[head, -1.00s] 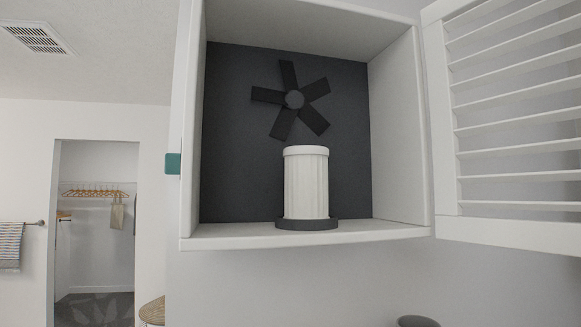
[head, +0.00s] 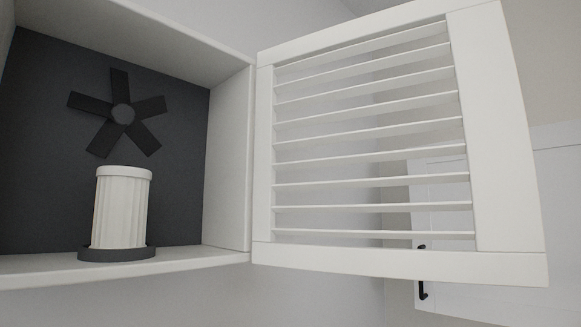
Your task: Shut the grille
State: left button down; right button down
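The grille (head: 497,140) is a white slatted door, hinged at the right side of an open white wall box. It stands swung wide open to the right. The box (head: 228,165) has a dark back panel with a black five-bladed fan (head: 122,113). A white ribbed cylinder (head: 121,212) stands upright on a dark round base (head: 117,254) on the box floor. Neither of my grippers shows in the head view.
Behind the grille at the right is a white panel door (head: 500,215) with a black handle (head: 421,272). The space below the box and grille looks clear, with plain wall behind.

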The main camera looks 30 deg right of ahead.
aim_at(508, 234)
jog(key=z, duration=0.55)
jog(key=k, duration=0.7)
jog(key=z, duration=0.9)
jog(key=k, duration=0.55)
jog(key=z, duration=0.1)
jog(key=i, duration=0.9)
jog(key=z, duration=0.2)
